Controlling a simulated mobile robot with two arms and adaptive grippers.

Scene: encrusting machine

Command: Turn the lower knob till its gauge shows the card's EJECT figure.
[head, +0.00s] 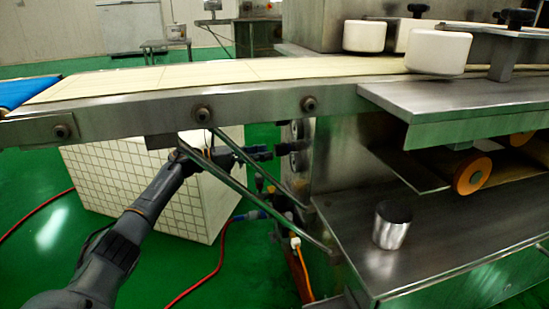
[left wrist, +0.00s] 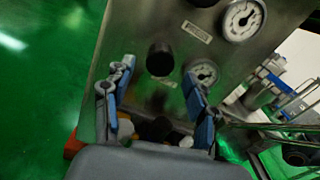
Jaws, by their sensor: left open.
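The lower knob (left wrist: 160,59) is black and round, on a steel panel (left wrist: 130,30) in the left wrist view. Its small white gauge (left wrist: 203,72) sits to its right, partly behind a finger; its reading is too small to tell. A larger gauge (left wrist: 243,18) and the edge of another black knob (left wrist: 201,2) are above. My left gripper (left wrist: 158,70) is open, its blue-padded fingers on either side of the lower knob in the picture; contact cannot be told. In the head view my left gripper (head: 262,152) is beside the machine's side, under the conveyor. No card is recognisable.
The conveyor (head: 220,75) and its steel frame (head: 250,103) pass above my left arm. A slanting brace (head: 245,190) stands close by it. A tiled white block (head: 130,185) is behind. A metal cylinder (head: 392,225) stands on the lower shelf (head: 440,240).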

